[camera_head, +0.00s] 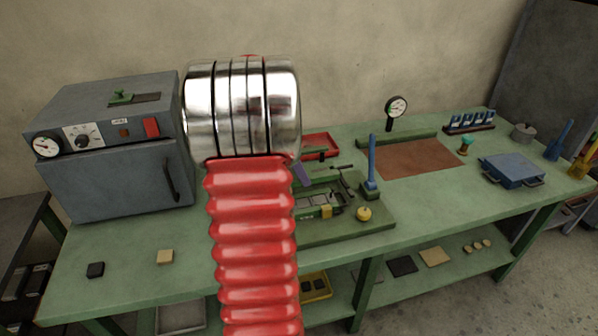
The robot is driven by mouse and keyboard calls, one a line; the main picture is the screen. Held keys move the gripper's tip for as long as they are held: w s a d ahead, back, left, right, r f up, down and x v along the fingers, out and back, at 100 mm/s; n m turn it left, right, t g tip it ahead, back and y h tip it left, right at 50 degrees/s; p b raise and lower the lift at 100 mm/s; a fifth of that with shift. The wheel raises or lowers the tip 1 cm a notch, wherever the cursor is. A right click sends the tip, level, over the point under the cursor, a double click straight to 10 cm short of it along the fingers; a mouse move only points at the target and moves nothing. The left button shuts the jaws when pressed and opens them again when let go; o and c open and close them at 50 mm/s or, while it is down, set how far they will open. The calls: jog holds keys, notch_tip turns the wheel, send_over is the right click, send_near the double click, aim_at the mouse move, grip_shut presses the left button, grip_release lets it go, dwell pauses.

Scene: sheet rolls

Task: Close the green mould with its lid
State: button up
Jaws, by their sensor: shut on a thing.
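A low green mould-like block (313,199) with dark rectangular cells lies on the dark green board (350,228) at the middle of the bench, with a yellow piece (326,211) at its near side. My arm's red bellows and metal rings hide its left part. I cannot single out the lid with certainty. A small green handled piece (122,97) lies by a dark slot on top of the grey oven. Another green piece (315,153) shows at the red tray. My gripper is hidden behind my arm, and so is anything in it.
The grey oven (118,160) stands at the left. A purple piece (300,174) shows beside my arm. A brown mat (418,158) and blue box (512,170) lie right. The front left bench is mostly clear.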

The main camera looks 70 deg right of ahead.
jog(key=shift+s+f, duration=0.15)
jog(key=shift+s, duration=0.2)
jog(key=shift+f, duration=4.6)
jog(key=shift+d, duration=0.1)
jog(key=o, duration=1.8)
jog(key=shift+f, duration=0.1)
jog(key=v, duration=1.3)
jog(key=shift+w+r, duration=0.15)
jog(key=shift+r, duration=0.25)
